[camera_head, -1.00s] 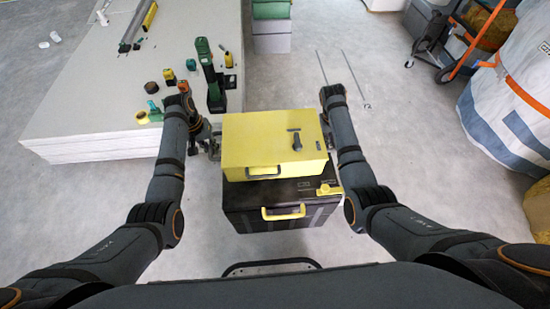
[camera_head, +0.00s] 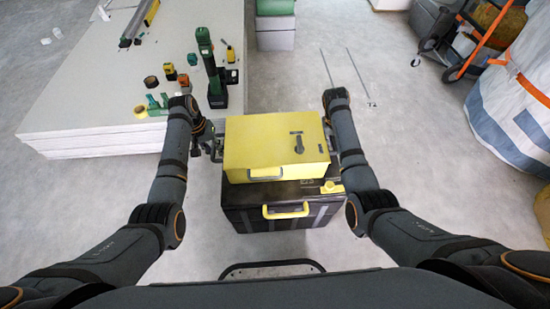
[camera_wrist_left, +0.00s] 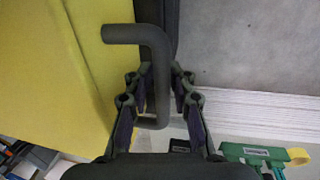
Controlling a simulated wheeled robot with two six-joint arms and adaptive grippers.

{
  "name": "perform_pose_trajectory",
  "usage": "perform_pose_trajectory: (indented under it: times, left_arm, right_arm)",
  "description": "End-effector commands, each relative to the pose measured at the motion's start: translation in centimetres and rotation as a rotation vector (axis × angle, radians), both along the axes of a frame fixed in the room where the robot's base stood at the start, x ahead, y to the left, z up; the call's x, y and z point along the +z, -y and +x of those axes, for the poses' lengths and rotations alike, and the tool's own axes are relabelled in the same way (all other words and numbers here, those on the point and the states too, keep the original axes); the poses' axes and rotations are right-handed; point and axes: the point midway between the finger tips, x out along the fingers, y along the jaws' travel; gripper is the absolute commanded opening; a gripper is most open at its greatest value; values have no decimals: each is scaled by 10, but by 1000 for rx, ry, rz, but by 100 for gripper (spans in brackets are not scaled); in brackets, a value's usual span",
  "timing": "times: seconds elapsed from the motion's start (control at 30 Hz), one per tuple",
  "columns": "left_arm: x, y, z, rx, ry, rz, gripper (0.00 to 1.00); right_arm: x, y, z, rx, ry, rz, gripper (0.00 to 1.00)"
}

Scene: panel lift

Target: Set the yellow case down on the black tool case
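The yellow case (camera_head: 262,143) is upright over the rear part of the black tool case (camera_head: 282,192); I cannot tell whether they touch. The black tool case stands on the floor with a yellow handle at its front. My left gripper (camera_head: 216,148) is at the yellow case's left side. In the left wrist view its fingers (camera_wrist_left: 160,85) are closed about a dark bent side handle (camera_wrist_left: 158,60) beside the yellow wall. My right gripper (camera_head: 328,142) is at the case's right side, mostly hidden by its arm and the case, so its fingers do not show.
A stack of pale panels (camera_head: 90,110) stands at the left, with a green drill (camera_head: 211,70) and small tools on it. A hand truck (camera_head: 480,45) and white bags (camera_head: 515,110) stand at the right. Floor is clear right of the cases.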

Motion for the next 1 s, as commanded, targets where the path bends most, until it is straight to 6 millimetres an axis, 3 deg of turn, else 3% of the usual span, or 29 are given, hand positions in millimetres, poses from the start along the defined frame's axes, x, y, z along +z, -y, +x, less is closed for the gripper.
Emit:
perform_pose_trajectory:
  times: [0.43, 0.8, 1.0]
  left_arm:
    - [6, -2, 1, 1, 2, 3, 36]
    - [64, -13, 1, 1, 1, 2, 36]
    - [79, -16, 0, 1, 1, 2, 36]
  right_arm:
    - [1, 0, 0, 0, 0, -1, 37]
    - [1, 1, 0, 0, -1, -1, 37]
    - [0, 1, 0, 0, -1, -2, 37]
